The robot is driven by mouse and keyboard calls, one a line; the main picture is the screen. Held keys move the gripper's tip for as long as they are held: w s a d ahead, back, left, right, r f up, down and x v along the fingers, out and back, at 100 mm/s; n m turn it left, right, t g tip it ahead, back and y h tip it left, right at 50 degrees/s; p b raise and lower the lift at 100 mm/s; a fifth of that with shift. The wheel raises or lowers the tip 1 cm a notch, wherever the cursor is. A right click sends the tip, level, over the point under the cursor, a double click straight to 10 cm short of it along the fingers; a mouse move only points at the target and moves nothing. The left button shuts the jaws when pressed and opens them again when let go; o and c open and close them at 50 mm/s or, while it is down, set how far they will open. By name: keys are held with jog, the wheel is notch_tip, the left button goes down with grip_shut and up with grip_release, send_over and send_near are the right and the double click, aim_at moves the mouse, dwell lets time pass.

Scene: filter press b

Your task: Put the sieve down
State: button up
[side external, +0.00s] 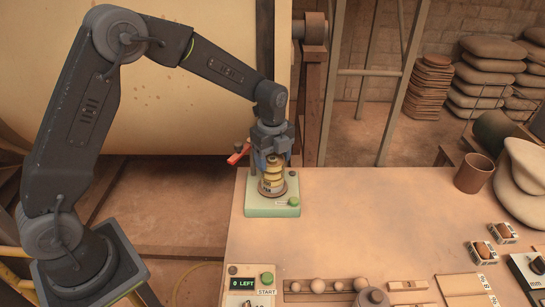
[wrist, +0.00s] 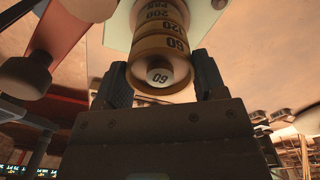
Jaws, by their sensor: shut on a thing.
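The sieve (wrist: 176,46) is a brass-coloured ring marked 60, with a pale disc also marked 60 at its near end. In the wrist view it is at the end of a stack of similar rings marked 120 (wrist: 167,27) and 200 (wrist: 153,13). My gripper (wrist: 161,80) has its two dark fingers on either side of the sieve and is shut on it. In the side view my gripper (side external: 271,149) points down over the stack (side external: 271,181), which stands upright on a pale green base (side external: 272,207). I cannot tell whether the sieve touches the ring below.
A red lever (side external: 238,153) sticks out left of the stack. On the table (side external: 365,220) are a brown cup (side external: 474,174), a 0 LEFT display (side external: 242,283) and a wooden rack (side external: 325,291) with round pieces. The table's middle is clear.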

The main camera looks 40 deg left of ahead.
aim_at(273, 158)
jog(key=shift+f, duration=0.15)
jog(key=o, duration=1)
notch_tip(273, 158, up, 12)
jog(key=s+r+n+t, duration=0.2)
jog(key=s+r+n, duration=0.3)
jog(key=s+r, duration=0.15)
jog(key=s+n+t, duration=0.1)
jog(key=s+n, duration=0.4)
jog(key=s, duration=0.1)
jog(key=s+n+t, duration=0.1)
jog(key=s+n, duration=0.4)
jog(key=s, duration=0.2)
jog(key=s+f+n+t, duration=0.1)
jog(key=s+n, duration=0.4)
jog(key=s, duration=0.2)
jog(key=shift+t, duration=0.3)
